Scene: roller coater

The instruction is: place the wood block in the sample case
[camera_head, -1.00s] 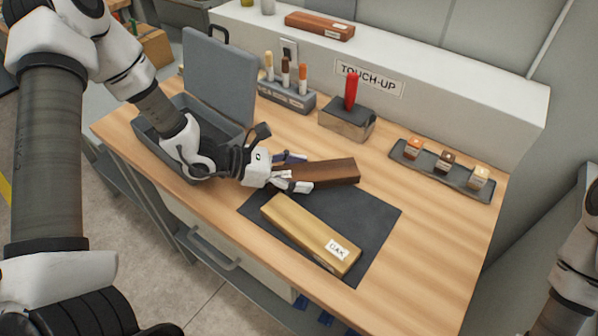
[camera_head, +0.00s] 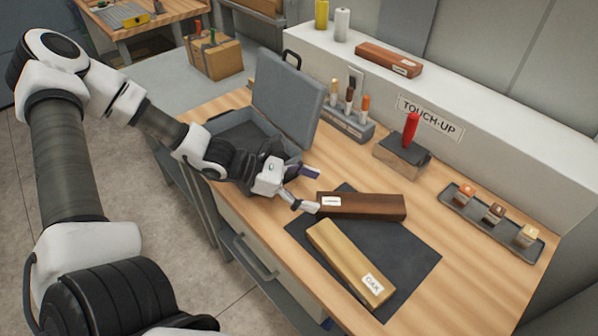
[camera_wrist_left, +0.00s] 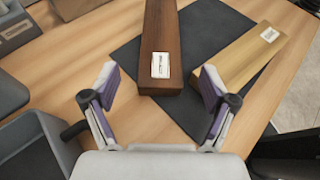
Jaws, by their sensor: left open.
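A dark brown wood block (camera_head: 370,206) with a white label lies on the dark mat, its labelled end facing my left gripper (camera_head: 311,190). A lighter block marked OAK (camera_head: 345,258) lies beside it on the mat. My left gripper is open and empty, just off the dark block's labelled end. In the left wrist view, the open fingers (camera_wrist_left: 159,82) stand either side of the dark block's (camera_wrist_left: 161,35) near end; the oak block (camera_wrist_left: 235,55) is to the right. The grey sample case (camera_head: 290,150) stands open behind my left wrist, its floor partly hidden. My right gripper is out of view.
The dark mat (camera_head: 420,258) covers the table's front middle. Another brown block (camera_head: 388,60) lies on the white ledge.

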